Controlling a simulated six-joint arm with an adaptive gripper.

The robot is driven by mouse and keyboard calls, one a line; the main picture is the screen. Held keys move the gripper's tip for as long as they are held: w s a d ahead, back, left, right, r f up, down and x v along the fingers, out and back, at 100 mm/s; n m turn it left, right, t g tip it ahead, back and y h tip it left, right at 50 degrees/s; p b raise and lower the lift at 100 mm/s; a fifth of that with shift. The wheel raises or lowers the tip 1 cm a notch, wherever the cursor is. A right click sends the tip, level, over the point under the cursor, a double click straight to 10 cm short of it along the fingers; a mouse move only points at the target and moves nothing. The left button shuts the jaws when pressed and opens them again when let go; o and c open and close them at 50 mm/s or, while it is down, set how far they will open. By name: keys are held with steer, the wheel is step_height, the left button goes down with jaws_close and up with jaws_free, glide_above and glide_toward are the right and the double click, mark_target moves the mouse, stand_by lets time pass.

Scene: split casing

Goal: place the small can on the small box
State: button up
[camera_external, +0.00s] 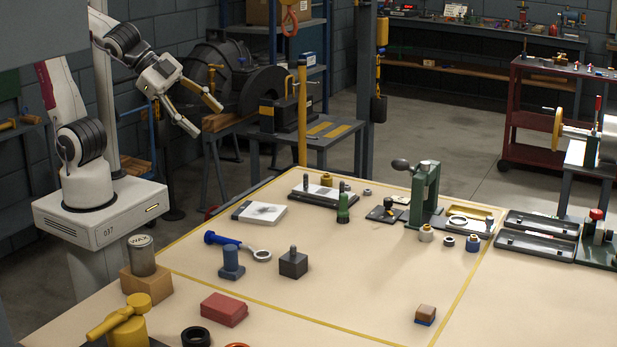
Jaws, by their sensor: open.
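A small grey can (141,256) labelled WAX stands upright on top of a tan, box-like block (147,285) at the left front of the table. A small brown and blue box-shaped piece (425,314) lies at the right front, with nothing on it. A red box-shaped block (224,309) lies right of the tan block. I cannot tell which of these is the small box. My gripper (205,118) is open and empty. It is raised at the upper left, well apart from the can and the blocks.
A yellow tool (122,322) and a black ring (196,337) lie near the front edge. A blue stand (231,263) and a dark block (293,263) stand mid-table. A green press (424,193) rises at the back. The table's right-middle is clear.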

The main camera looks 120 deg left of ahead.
steer(key=s+d+f+n+g+h, duration=0.1)
steer(key=s+d, duration=0.3)
steer(key=s, duration=0.3)
steer(key=s+d+f+n+g+h, duration=0.1)
steer(key=s+d+f+g+h, duration=0.1)
steer(key=s+d, duration=0.3)
steer(key=shift+s+f, duration=0.25)
steer(key=shift+s, duration=0.7)
